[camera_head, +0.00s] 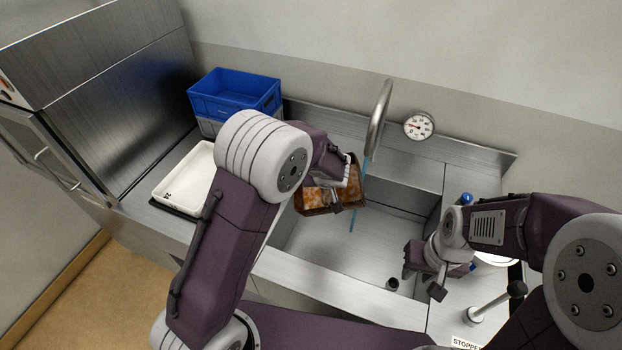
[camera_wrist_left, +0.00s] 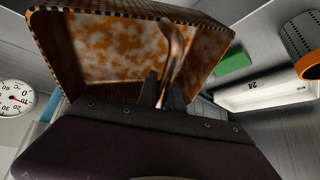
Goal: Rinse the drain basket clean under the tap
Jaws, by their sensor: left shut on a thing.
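The drain basket (camera_head: 318,198) is a dark mesh box with orange-brown and whitish residue on it. My left gripper (camera_head: 338,187) is shut on it and holds it tilted above the sink (camera_head: 325,250). The left wrist view shows the residue inside the basket (camera_wrist_left: 115,50) and a copper-coloured bar at the fingers (camera_wrist_left: 163,90). The curved tap (camera_head: 379,112) runs a thin blue stream (camera_head: 365,167) at the basket's right side; whether it strikes the basket is unclear. My right gripper (camera_head: 422,281) is apart from the basket, over the sink's right edge, fingers spread and empty.
A blue crate (camera_head: 235,95) and a white tray (camera_head: 190,180) stand left of the sink. A dial gauge (camera_head: 419,125) is on the back wall. A lever (camera_head: 495,305) rises at front right near a stopper label (camera_head: 466,342).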

